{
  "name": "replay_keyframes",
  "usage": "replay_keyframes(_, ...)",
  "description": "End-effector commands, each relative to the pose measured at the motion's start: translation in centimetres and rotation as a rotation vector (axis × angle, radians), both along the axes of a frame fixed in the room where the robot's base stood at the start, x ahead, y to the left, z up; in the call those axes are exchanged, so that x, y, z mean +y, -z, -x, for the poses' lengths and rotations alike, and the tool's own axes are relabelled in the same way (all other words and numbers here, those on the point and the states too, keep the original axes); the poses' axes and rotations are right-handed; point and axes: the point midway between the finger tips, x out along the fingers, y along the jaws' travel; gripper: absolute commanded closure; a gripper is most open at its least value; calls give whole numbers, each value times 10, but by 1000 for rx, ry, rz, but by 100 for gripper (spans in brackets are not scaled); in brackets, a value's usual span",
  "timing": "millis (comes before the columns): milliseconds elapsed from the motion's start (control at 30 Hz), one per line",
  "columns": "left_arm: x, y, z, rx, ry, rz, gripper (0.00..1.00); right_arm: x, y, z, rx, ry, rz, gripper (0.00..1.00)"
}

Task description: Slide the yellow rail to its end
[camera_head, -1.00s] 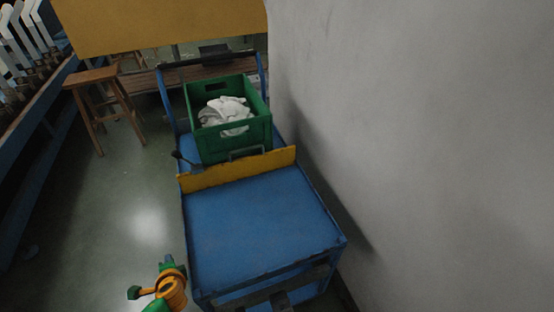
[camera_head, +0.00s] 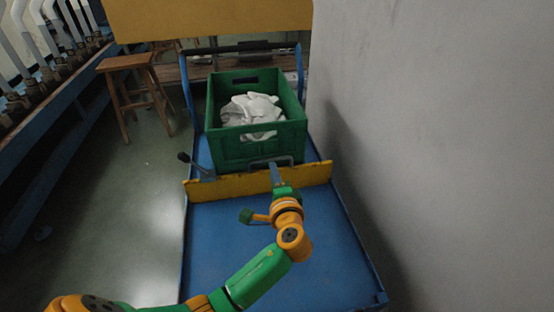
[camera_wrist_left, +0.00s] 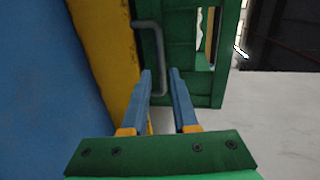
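The yellow rail (camera_head: 225,186) lies across the blue cart (camera_head: 215,235), in front of a green crate (camera_head: 228,150). A grey bar handle (camera_head: 284,160) stands on the rail's crate side. My left gripper (camera_head: 275,170) reaches over the cart to the rail at this handle. In the left wrist view, the yellow rail (camera_wrist_left: 118,50) runs along the left, with the grey handle (camera_wrist_left: 160,50) beside it. There my left gripper's blue fingers (camera_wrist_left: 160,75) are apart, with the handle's near end between or just beyond their tips; contact is unclear. My right gripper is not in view.
White cloth (camera_head: 250,112) lies in the crate. A dark-knobbed lever (camera_head: 195,164) sticks out at the rail's left end. A grey wall (camera_head: 440,130) stands close on the right. A wooden stool (camera_head: 125,85) stands at the left, with open floor between.

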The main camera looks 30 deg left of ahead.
Motion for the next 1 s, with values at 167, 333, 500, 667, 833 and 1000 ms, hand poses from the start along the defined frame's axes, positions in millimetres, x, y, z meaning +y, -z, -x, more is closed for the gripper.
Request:
replay_keyframes(167,23,8,-28,1,-2,-3,73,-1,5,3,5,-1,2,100)
replay_keyframes(333,33,12,-43,3,1,-2,73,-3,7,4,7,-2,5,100)
replay_keyframes(500,34,12,-44,3,1,-1,73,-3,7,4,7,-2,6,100)
replay_keyframes(667,34,12,-44,3,1,-1,100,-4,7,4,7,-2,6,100)
replay_keyframes(833,34,12,-44,3,2,-1,100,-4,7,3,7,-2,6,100)
replay_keyframes(1000,34,12,-44,3,2,-1,100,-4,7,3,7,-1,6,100)
